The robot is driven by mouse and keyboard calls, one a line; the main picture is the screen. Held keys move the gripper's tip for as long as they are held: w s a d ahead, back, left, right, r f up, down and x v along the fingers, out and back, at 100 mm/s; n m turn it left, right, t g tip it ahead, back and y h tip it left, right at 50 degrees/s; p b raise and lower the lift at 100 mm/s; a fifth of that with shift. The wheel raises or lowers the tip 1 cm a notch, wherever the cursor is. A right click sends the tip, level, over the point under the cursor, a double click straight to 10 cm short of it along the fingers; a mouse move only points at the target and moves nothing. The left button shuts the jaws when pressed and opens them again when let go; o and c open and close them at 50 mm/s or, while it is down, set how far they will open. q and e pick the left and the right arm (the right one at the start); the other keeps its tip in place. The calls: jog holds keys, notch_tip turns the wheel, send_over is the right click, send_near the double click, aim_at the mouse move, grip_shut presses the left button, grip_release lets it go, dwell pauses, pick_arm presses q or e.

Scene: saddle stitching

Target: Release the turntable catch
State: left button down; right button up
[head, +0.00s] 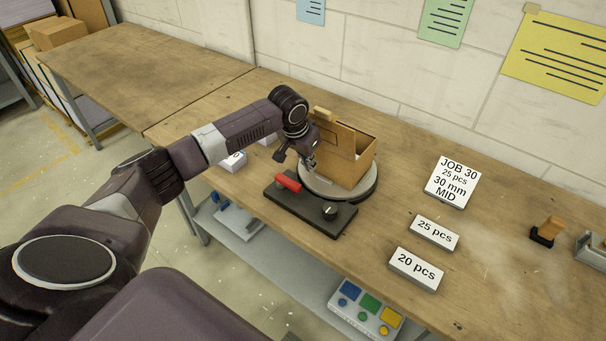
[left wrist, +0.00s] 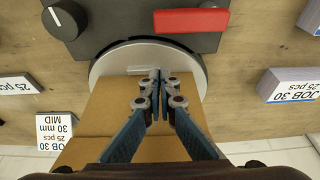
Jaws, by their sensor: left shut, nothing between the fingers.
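The turntable (head: 325,190) is a round grey disc on the bench with a brown cardboard box (head: 351,168) standing on it. In front of it lies a black base plate (head: 310,209) with a red bar (head: 288,182), seemingly the catch, and a round black knob (head: 329,210). In the left wrist view the red bar (left wrist: 190,20) and knob (left wrist: 64,19) show at the top, beyond the disc (left wrist: 115,62). My left gripper (head: 310,163) is shut and empty over the disc, its fingertips (left wrist: 160,74) apart from the red bar. My right gripper is in neither view.
White labelled stacks stand right of the turntable: a JOB 30 stack (head: 452,182), 25 pcs (head: 435,234) and 20 pcs (head: 416,268). Another white stack (head: 233,161) stands left of the box. A wall rises behind the bench; its left part (head: 140,65) is clear.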

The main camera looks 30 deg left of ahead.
aim_at(288, 183)
pick_arm(q)
jog(key=x, duration=0.2)
jog(key=shift+w+f, duration=0.1)
jog(key=shift+f, duration=0.3)
jog(key=s+p, duration=0.2)
jog(key=s, duration=0.1)
jog(key=shift+a+p, duration=0.2)
jog(key=shift+p, duration=0.15)
jog(key=shift+s, duration=0.55)
jog(key=shift+w+f, duration=0.1)
